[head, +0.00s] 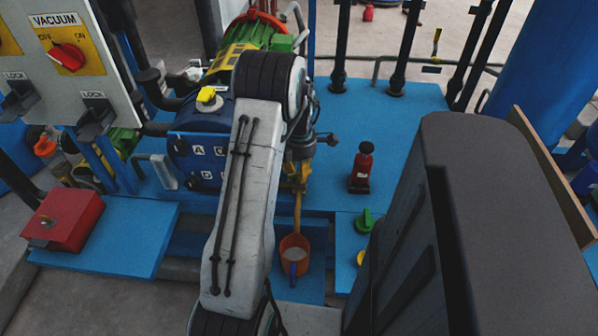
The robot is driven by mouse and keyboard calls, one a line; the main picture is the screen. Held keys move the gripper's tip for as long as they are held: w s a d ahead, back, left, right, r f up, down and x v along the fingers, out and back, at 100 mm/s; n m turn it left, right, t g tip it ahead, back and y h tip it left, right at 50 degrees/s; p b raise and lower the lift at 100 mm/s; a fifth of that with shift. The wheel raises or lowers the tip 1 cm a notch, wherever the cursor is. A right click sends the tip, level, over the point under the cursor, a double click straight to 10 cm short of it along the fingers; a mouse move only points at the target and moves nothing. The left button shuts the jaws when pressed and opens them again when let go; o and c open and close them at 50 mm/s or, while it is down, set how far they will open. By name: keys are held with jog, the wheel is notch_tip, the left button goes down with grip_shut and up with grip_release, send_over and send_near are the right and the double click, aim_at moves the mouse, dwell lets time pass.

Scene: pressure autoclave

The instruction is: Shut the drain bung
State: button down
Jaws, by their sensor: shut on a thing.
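My arm reaches up over the blue deck and bends down behind its own link. My gripper (301,150) shows only in part, dark and small, beside the right end of the blue vessel (195,150). It is shut at a yellow-brown fitting (297,175), which looks like the drain bung; the exact grip is hidden. A brownish streak (297,212), which looks like liquid, runs from under the fitting into an orange bucket (293,256). A dark knob on a short stem (331,139) sticks out right of the gripper.
A red bottle-like item (362,166) and a green knob (364,221) stand right of the gripper. A red box (62,219) and a control panel (72,55) are at left. Black posts (402,50) stand behind. The deck between gripper and posts is mostly clear.

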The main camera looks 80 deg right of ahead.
jog(key=shift+s+d+m, duration=0.1)
jog(key=shift+m, duration=2.1)
jog(key=c, duration=1)
grip_release()
notch_tip(320, 180, up, 12)
jog(key=shift+f, duration=0.1)
